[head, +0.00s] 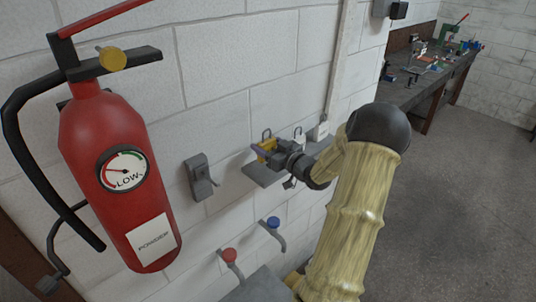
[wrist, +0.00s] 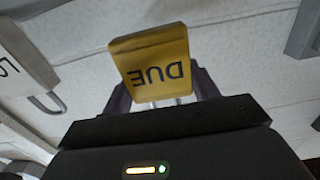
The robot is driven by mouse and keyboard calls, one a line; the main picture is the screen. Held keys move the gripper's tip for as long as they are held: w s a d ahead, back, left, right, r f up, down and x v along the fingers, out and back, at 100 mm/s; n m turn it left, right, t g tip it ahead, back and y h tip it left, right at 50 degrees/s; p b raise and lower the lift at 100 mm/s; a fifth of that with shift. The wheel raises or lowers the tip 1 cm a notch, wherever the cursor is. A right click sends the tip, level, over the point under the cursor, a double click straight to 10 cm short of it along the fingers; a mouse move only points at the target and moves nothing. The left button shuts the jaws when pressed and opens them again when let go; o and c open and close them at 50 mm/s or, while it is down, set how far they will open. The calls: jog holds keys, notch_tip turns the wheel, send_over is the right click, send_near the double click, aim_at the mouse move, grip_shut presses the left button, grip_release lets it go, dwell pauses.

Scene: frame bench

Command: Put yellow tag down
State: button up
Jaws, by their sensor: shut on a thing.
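The yellow tag (wrist: 150,62) is between the two dark fingers of my gripper (wrist: 160,95) in the wrist view. Its face reads "DUE" upside down there. My gripper is shut on the tag. The fingers hide part of the tag in the head view, and I cannot tell whether it touches the shelf.
A white tag (wrist: 22,72) with a metal loop is near my gripper. A red fire extinguisher (head: 112,150), its gauge reading "LOW", hangs at left. A grey wall bracket (head: 200,178), a red knob (head: 229,255) and a blue knob (head: 273,222) are nearby. A cluttered workbench (head: 425,88) stands behind, right.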

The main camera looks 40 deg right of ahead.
jog(key=shift+f+p, duration=0.6)
jog(key=shift+f, duration=1.45)
jog(key=shift+f, duration=0.2)
jog(key=o, duration=1)
jog(key=shift+c, duration=0.2)
jog(key=shift+s+r, duration=0.1)
